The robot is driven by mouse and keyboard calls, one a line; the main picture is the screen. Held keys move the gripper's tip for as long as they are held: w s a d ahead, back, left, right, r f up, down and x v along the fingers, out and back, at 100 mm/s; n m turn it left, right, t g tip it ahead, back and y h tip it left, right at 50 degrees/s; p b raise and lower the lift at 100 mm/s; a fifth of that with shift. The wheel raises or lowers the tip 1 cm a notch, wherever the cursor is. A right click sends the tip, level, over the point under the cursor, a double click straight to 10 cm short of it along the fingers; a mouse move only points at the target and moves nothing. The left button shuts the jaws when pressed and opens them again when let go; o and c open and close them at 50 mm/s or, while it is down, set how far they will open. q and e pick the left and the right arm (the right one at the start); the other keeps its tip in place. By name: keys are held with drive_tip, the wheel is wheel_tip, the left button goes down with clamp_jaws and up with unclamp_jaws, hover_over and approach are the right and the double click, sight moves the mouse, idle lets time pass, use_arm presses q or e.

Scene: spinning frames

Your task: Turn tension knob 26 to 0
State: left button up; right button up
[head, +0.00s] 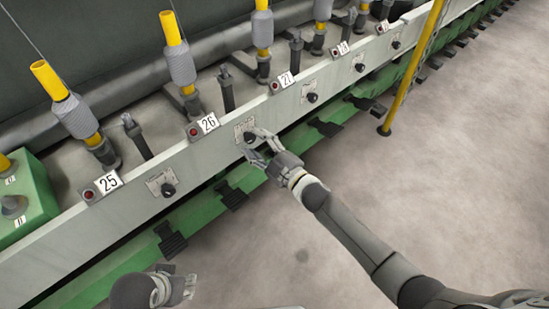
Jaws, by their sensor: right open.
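The label 26 (208,123) stands on top of the pale rail, with a small red button beside it. Tension knob 26 (249,136) is a small dark knob on a pale dial plate on the rail's front face, below and right of that label. My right gripper (256,146) is open, with its fingers at the knob and partly covering the dial. I cannot tell whether they touch the knob, and its setting is too small to read. My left gripper (186,287) is low in the picture, away from the rail; its fingers are small and unclear.
Knob 25 (168,190) is to the left and knob 27 (312,97) to the right on the same rail. Black pedals (232,196) stick out from the green lower beam. A yellow post (411,70) stands at the right. The grey floor (440,160) is clear.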

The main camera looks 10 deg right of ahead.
drive_tip(key=v, duration=1)
drive_tip(key=shift+s, duration=0.1)
